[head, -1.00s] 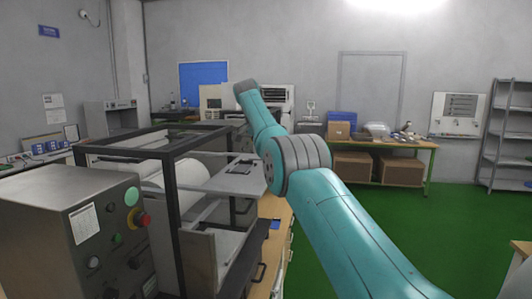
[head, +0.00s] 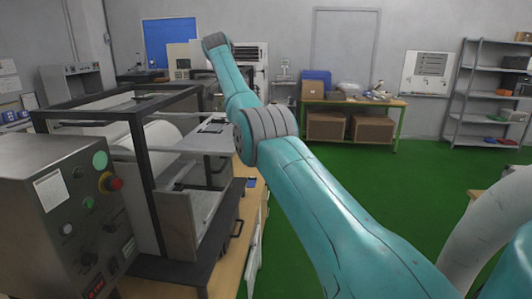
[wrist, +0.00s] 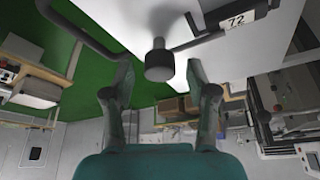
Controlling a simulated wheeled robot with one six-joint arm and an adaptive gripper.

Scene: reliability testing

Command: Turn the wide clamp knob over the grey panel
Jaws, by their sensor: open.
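In the wrist view, a dark round clamp knob (wrist: 159,66) on a short, narrower stem stands out from the pale grey panel (wrist: 232,62). My gripper (wrist: 159,78) is open, with one finger on each side of the knob in the picture. Gaps show between the knob and both fingers. I cannot tell whether the fingertips reach the knob's depth. The head view shows a grey panel (head: 208,142) on the framed machine beside my arm. My gripper and the knob cannot be made out there.
A bent dark bar (wrist: 85,30) and a rod with a label reading 72 (wrist: 237,21) lie near the knob. In the head view, the black machine frame (head: 143,168) and a control box (head: 35,205) with a red button stand left. Green floor (head: 390,190) is open on the right.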

